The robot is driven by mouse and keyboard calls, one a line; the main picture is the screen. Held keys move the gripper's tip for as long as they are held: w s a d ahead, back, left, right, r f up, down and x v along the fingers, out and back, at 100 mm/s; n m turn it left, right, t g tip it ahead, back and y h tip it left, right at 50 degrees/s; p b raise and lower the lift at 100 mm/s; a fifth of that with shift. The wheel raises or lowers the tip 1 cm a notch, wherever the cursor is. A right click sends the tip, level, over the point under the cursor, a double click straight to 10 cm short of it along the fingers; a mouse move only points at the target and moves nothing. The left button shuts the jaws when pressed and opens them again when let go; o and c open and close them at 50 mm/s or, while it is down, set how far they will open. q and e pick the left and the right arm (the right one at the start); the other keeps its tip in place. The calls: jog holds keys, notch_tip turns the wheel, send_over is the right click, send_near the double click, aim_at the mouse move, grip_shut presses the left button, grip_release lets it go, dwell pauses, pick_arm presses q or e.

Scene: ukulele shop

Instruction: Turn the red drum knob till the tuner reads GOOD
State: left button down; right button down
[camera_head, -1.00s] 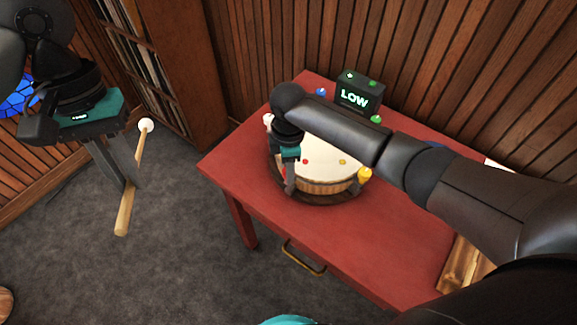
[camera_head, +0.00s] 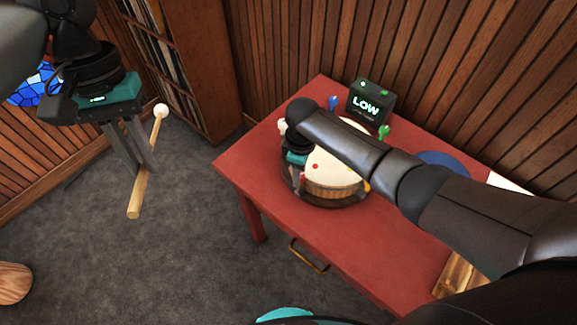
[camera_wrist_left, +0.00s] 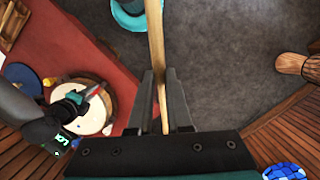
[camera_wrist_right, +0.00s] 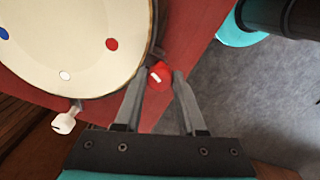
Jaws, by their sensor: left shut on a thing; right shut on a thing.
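The round drum (camera_head: 335,190) has a cream skin and a wooden side and sits on a dark round base. The red knob (camera_wrist_right: 160,76) with a white mark is at the drum's rim in the right wrist view. My right gripper (camera_wrist_right: 158,82) is shut on it, one finger at each side; in the head view the gripper and arm hide the knob. The tuner (camera_head: 370,102) is a dark box behind the drum with LOW lit on it. My left gripper (camera_head: 143,172) is shut on a wooden beater (camera_head: 138,194) with a white ball head, held above the floor.
The drum stands on a red table (camera_head: 270,205). Other knobs round it are white (camera_wrist_right: 64,122), blue (camera_head: 333,102), green (camera_head: 384,132) and yellow (camera_head: 366,187). A blue disc (camera_head: 443,159) lies to the right. A shelf (camera_head: 205,70) stands behind the open carpet.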

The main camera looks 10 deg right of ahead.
pick_arm(q)
jog(key=shift+r+p, duration=0.3)
jog(key=shift+r, duration=0.15)
pick_arm(e)
jog(key=shift+m, duration=0.5)
jog(key=c, duration=0.5)
grip_release()
pick_arm(q)
jog(key=shift+r, duration=0.25)
pick_arm(e)
jog(key=shift+r, duration=0.65)
pick_arm(q)
jog(key=shift+r+p, duration=0.75)
jog(key=shift+p, duration=0.25)
pick_arm(e)
notch_tip(320, 180, up, 11)
jog(key=shift+f, duration=0.15)
